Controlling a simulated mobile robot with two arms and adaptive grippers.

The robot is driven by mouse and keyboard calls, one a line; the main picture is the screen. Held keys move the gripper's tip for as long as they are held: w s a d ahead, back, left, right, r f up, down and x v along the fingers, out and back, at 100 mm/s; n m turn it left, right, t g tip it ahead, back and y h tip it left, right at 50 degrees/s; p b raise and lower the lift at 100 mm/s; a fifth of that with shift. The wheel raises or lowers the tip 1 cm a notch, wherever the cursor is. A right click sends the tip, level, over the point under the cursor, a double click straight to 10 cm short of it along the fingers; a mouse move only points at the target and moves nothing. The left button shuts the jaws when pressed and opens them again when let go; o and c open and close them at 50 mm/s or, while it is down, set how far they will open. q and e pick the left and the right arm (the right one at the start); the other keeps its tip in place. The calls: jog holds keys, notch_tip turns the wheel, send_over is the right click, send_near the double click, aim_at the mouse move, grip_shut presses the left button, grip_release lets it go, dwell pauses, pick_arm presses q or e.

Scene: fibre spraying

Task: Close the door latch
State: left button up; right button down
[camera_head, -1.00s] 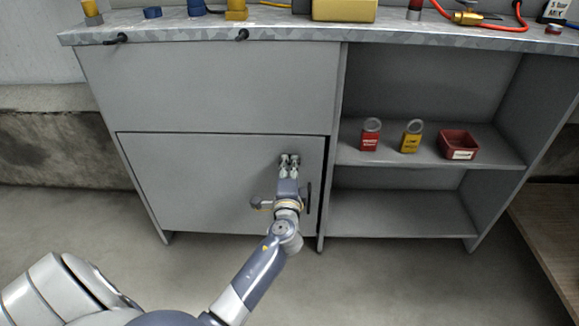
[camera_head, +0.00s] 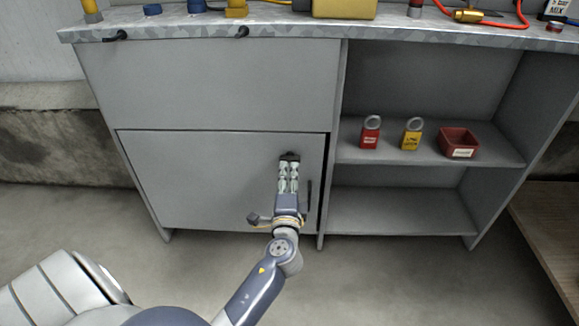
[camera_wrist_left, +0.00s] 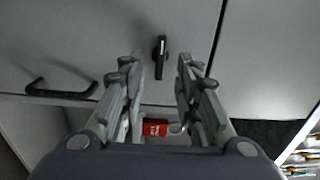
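The grey cabinet door (camera_head: 205,180) is at the lower left of the cabinet, with a dark gap along its right edge. A small black latch (camera_head: 289,156) sits near its upper right part. In the wrist view the latch (camera_wrist_left: 160,50) is a short dark bar lying crosswise to the black door handle (camera_wrist_left: 62,93). My left gripper (camera_head: 289,164) is in front of the door, just below the latch in the head view. In the wrist view its fingers (camera_wrist_left: 160,66) are apart, with the latch visible in the space between and beyond their tips. My right gripper is not in view.
To the right, open shelves hold a red padlock (camera_head: 370,133), a yellow padlock (camera_head: 411,135) and a red bin (camera_head: 458,143). The worktop (camera_head: 290,28) above carries several tools. Black hooks (camera_head: 242,32) stick out at its front edge. The floor before the shelves is clear.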

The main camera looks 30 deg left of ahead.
pick_arm(q)
jog(key=v, duration=0.6)
jog(key=shift+s, duration=0.25)
jog(key=shift+d, duration=0.1)
